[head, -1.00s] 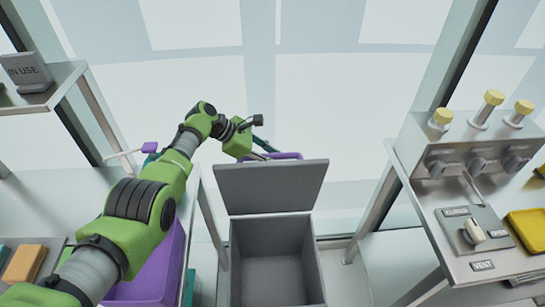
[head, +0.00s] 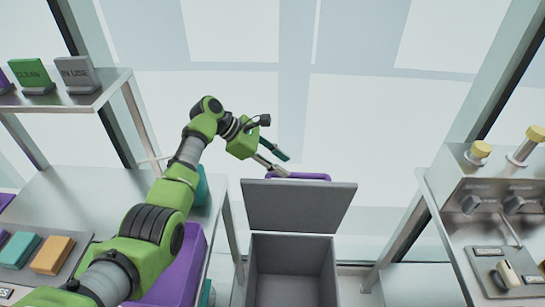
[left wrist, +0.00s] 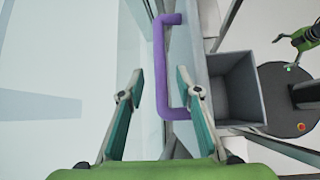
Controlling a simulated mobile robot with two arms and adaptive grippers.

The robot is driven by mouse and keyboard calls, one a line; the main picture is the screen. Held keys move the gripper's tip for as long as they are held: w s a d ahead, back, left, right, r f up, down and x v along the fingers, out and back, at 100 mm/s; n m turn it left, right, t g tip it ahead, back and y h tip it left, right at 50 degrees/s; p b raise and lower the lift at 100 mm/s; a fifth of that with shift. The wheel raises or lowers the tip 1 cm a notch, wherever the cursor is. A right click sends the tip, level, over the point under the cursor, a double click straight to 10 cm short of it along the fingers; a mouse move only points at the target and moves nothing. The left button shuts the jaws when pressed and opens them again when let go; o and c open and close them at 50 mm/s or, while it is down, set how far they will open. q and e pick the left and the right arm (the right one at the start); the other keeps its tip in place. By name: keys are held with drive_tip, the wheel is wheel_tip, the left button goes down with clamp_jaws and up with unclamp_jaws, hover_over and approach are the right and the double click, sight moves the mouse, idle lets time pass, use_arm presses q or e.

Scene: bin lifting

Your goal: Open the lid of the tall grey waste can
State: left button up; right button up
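The tall grey waste can (head: 290,270) stands with its mouth uncovered, and its inside looks empty. Its grey lid (head: 298,207) is swung up and stands steeply at the can's far edge. The lid's purple handle (head: 303,176) shows behind the lid's top edge; in the left wrist view the whole purple handle (left wrist: 160,65) shows. My left gripper (head: 283,165) is open, with teal-padded fingers apart, just above and left of the handle. In the left wrist view the handle lies ahead, between and beyond the fingers; contact is not seen. A green arm part (left wrist: 303,36), probably my right arm, shows there, its fingers too small to read.
A purple bin (head: 185,265) is under my left arm. A bench with teal and orange blocks (head: 52,255) is on the left, below a shelf with signs (head: 77,74). A bench with yellow-capped valves (head: 480,150) is on the right. Glass walls stand behind the can.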

use_arm(q)
drive_tip(key=shift+v, duration=1.75)
